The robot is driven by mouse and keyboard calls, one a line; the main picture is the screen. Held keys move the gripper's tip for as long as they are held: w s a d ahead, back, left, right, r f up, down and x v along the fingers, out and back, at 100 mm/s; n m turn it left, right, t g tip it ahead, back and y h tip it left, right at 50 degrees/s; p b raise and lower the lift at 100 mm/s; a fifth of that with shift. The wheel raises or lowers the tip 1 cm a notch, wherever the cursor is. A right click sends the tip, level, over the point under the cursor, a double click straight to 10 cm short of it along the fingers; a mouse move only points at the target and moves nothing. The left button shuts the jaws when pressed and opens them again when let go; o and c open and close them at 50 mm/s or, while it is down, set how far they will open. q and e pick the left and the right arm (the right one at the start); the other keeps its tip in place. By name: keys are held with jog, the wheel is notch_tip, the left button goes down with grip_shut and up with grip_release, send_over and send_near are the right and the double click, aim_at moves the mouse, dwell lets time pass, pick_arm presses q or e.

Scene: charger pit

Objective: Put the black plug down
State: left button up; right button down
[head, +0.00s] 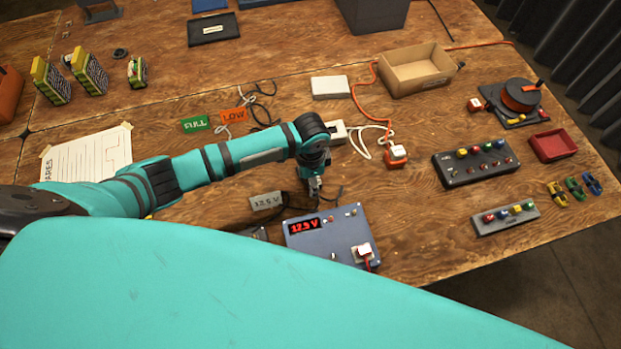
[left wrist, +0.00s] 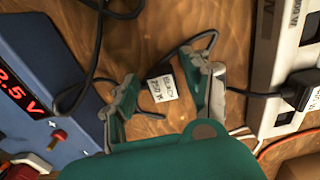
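A small black piece with a white label (left wrist: 162,88), lettered in black and seemingly reading "BLACK", is on a thin black cable over the wooden table; it appears to be the black plug. My left gripper (left wrist: 163,95) is open, with one finger on each side of the labelled piece and gaps visible at both sides. In the head view my left gripper (head: 315,187) points down just behind the blue panel, and the plug is too small to make out there. My right gripper is not in view.
The blue panel (head: 310,241) with a red voltage display stands close by; it also shows in the left wrist view (left wrist: 35,75). A white power strip (left wrist: 285,50) holds another black plug (left wrist: 298,92). Black cables cross the table. Bare wood lies right of the panel.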

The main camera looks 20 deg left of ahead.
pick_arm(q)
notch_tip(320, 180, up, 12)
jog(key=shift+r, duration=0.15)
dwell(0.6)
dwell(0.5)
